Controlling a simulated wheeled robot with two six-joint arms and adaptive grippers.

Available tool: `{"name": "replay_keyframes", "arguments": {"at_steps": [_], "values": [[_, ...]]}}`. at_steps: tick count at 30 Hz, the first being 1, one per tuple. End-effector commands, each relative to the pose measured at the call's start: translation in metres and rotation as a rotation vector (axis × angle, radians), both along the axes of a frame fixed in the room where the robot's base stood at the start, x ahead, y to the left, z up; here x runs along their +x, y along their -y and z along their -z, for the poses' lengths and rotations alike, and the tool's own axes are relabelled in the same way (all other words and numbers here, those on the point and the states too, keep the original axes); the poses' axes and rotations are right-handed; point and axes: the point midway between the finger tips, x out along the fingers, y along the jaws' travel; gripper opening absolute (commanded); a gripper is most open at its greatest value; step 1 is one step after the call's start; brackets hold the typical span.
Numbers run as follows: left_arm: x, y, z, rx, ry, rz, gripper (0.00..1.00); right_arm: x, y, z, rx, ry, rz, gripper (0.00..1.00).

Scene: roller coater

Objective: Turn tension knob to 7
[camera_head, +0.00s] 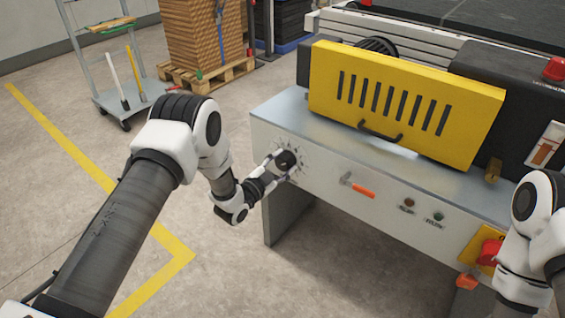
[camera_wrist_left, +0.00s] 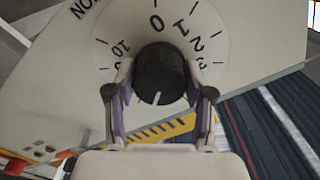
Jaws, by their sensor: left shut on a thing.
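The black tension knob (camera_head: 285,160) sits on the left part of the pale front panel, with dial marks around it. My left gripper (camera_head: 277,168) is shut on it, one finger on each side. In the left wrist view the knob (camera_wrist_left: 161,72) is between the fingers of my left gripper (camera_wrist_left: 160,92). The dial shows 0 above the knob, 1 and 2 to the right and 10 to the left. A short white line on the knob points down in that view, away from the 0. The dial numbers under the gripper are hidden. My right gripper is not in view.
Right of the knob are an orange-handled lever (camera_head: 358,187), small indicator buttons (camera_head: 409,203) and a red knob on a yellow plate (camera_head: 490,252). A yellow slotted guard (camera_head: 400,105) stands above the panel. A trolley (camera_head: 118,75) and a loaded pallet (camera_head: 205,75) stand behind; the floor on the left is clear.

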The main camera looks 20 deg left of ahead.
Motion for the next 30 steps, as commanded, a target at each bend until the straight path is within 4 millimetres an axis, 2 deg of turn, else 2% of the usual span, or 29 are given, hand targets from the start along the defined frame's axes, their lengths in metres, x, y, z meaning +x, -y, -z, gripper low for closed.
{"name": "replay_keyframes", "arguments": {"at_steps": [10,26,27,29,30], "values": [[-0.0003,0.0,0.0008,0.157,0.054,0.0,0.18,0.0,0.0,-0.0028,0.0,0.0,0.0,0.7],[-0.0003,-0.0002,0.0009,0.187,0.065,0.0,0.18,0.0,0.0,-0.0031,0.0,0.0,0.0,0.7],[-0.0003,-0.0002,0.0009,0.187,0.065,0.0,0.56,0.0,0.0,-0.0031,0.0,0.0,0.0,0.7],[-0.0003,-0.0002,0.0009,0.187,0.066,-0.001,0.77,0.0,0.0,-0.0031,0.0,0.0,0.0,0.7],[-0.0003,-0.0002,0.0008,0.187,0.066,-0.001,0.78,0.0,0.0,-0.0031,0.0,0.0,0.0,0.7]]}}
